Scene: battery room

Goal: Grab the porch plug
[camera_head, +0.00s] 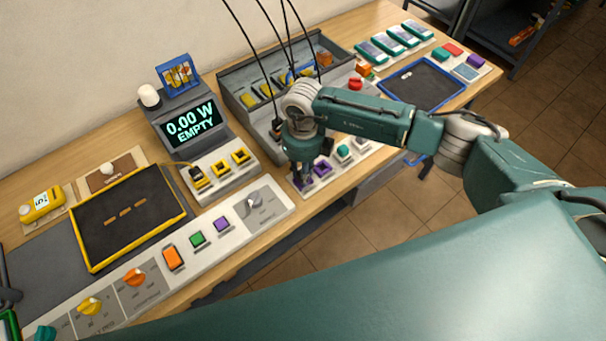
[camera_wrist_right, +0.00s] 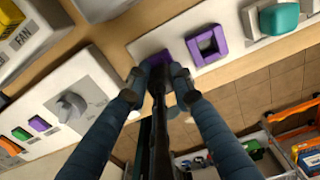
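My right gripper (camera_head: 303,182) reaches down to the purple sockets on the bench's front edge. In the wrist view its two fingertips (camera_wrist_right: 161,80) are close together on either side of a dark plug-like body (camera_wrist_right: 162,110), seemingly pinching it. I take this body to be the porch plug; no label on it is readable. Its far end meets a purple socket (camera_wrist_right: 157,58), and I cannot tell whether it is seated. A second purple socket (camera_wrist_right: 207,44) beside it is empty. In the head view the gripper hides most of the plug. My left gripper is not in view.
A white panel with a grey knob (camera_head: 254,201) lies to the left. The meter (camera_head: 187,122) reads 0.00 W EMPTY. Black cables (camera_head: 262,65) hang over the grey bin (camera_head: 235,80). Floor is open in front of the bench.

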